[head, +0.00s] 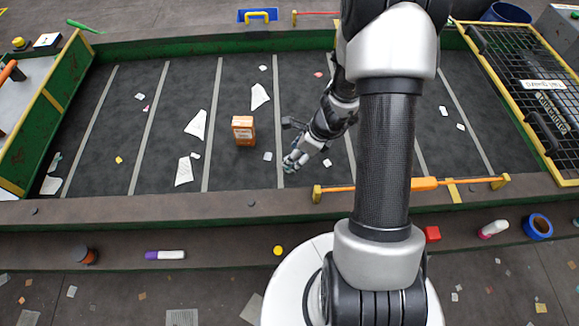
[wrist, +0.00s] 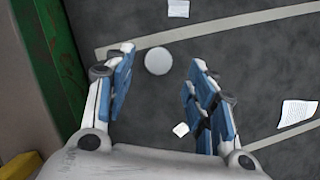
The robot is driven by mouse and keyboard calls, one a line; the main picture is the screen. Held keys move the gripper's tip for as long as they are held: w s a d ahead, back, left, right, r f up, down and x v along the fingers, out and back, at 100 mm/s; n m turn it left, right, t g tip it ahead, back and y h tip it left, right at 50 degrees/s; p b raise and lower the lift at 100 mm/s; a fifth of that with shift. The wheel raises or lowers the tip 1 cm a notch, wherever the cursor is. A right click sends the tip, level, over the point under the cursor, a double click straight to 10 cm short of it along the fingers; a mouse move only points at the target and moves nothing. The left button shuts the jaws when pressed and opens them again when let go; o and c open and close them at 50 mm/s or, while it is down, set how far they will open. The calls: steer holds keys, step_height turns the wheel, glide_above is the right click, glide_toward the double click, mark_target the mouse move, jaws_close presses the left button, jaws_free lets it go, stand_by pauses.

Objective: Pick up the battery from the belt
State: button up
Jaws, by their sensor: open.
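A round, pale grey thing (wrist: 158,61) lies on the dark belt in the wrist view. It looks like the battery, seen from above, but I cannot make out any label. My gripper (wrist: 160,72) is open, with its blue-padded fingers on either side of it in the picture. No contact shows, and I cannot tell the height of the fingertips. In the head view my gripper (head: 291,163) is low over the middle of the belt (head: 225,85). I cannot pick out the battery clearly there.
An orange box (head: 243,131) stands on the belt left of my gripper. White scraps (head: 197,124) lie around it. A green wall (wrist: 50,55) is at the wrist view's left. An orange bar (head: 425,184) runs along the front edge. A yellow-framed cage (head: 530,85) stands at right.

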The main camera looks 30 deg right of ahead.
steer(key=b+x, duration=0.1)
steer(key=x, duration=0.2)
steer(key=b+x, duration=0.1)
steer(key=x, duration=0.1)
steer(key=shift+w+a+f+b, duration=0.1)
steer(key=shift+a+b, duration=0.2)
steer(key=shift+c, duration=0.5)
jaws_close()
steer(key=shift+r, duration=0.2)
